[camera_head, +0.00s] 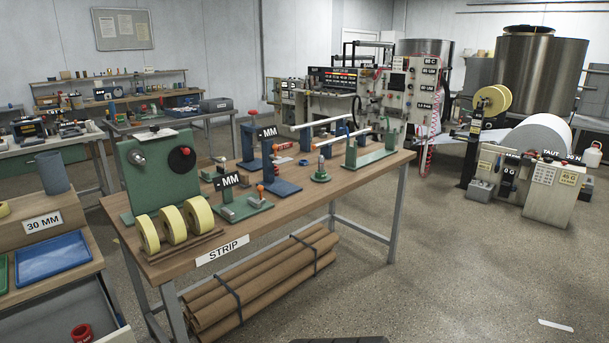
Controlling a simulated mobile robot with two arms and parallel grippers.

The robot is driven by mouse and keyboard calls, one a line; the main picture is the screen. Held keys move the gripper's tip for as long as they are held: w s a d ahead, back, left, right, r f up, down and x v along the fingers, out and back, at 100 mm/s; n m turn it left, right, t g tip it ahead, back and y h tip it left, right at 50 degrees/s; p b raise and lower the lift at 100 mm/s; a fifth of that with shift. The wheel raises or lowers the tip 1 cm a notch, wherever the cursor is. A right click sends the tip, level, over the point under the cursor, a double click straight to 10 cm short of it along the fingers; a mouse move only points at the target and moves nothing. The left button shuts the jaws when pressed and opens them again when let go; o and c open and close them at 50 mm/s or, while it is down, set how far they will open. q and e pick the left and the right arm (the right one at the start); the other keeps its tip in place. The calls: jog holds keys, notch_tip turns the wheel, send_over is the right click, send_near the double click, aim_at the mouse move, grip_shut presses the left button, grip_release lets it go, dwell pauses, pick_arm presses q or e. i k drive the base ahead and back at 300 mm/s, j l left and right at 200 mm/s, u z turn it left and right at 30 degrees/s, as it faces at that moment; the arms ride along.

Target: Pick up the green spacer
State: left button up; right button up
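I cannot pick out a green spacer for certain. A small round green piece with a short upright stem (320,175) stands on the workbench (270,222), right of the blue stand; it is too small to tell whether it is the spacer. Other green items on the bench are a flat plate fixture (246,211), a tall green panel with a black knob (155,175), and a long green base (370,158). Neither of my grippers is in view.
A side cabinet at left holds a blue tray (52,262) and a dark cup (52,173); a red ring (82,332) lies in its open drawer. Yellow rolls (172,225) line the bench's front left. Cardboard tubes (255,285) lie below.

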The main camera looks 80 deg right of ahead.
aim_at(321, 175)
jog(key=z, duration=2.65)
jog(key=i+l+u, duration=0.2)
jog(key=i+l, duration=1)
